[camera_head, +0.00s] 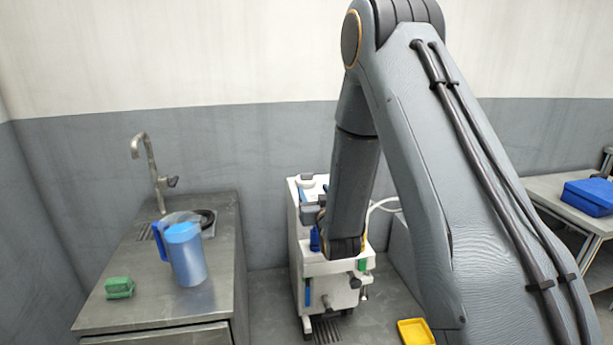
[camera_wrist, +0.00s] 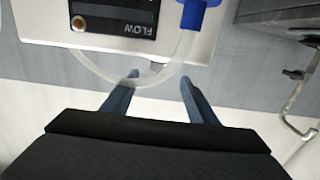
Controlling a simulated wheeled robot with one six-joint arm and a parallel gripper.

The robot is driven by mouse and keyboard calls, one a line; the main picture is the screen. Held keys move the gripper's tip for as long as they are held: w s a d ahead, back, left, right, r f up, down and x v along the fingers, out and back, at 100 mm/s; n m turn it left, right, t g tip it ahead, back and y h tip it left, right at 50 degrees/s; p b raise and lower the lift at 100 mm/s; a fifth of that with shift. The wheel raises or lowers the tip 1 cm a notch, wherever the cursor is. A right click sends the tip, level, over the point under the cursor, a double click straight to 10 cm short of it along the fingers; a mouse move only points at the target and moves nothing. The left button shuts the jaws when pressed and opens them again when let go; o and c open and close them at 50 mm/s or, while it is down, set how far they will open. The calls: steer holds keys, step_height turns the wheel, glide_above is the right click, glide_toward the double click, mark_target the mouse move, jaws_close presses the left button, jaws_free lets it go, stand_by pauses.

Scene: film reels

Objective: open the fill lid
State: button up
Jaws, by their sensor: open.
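The white machine (camera_head: 337,268) stands on the floor beyond my arm, which covers much of its top. A small pale round part (camera_head: 305,181) shows at its back left top; I cannot tell whether this is the fill lid. In the wrist view, my gripper (camera_wrist: 159,78) is open and empty, its two blue-grey fingers apart beside the machine's white top (camera_wrist: 48,28). A clear curved tube (camera_wrist: 150,78) passes by the fingertips, up to a blue fitting (camera_wrist: 193,14). I cannot tell whether the fingers touch the tube. No lid is clearly seen there.
A dark panel marked FLOW (camera_wrist: 112,16) lies on the machine. A metal counter (camera_head: 215,260) at left carries a blue jug (camera_head: 186,258), a green block (camera_head: 119,287) and a tap (camera_head: 150,165). A yellow tray (camera_head: 416,332) is low at front; a blue case (camera_head: 590,196) sits right.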

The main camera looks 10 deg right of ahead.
mark_target(308, 176)
steer(key=shift+w+r, duration=0.15)
steer(key=shift+w, duration=0.6)
steer(key=w+p, duration=0.1)
steer(key=w, duration=0.5)
steer(key=shift+w+p, duration=0.3)
steer(key=shift+w, duration=0.05)
jaws_close()
steer(key=shift+d, duration=0.1)
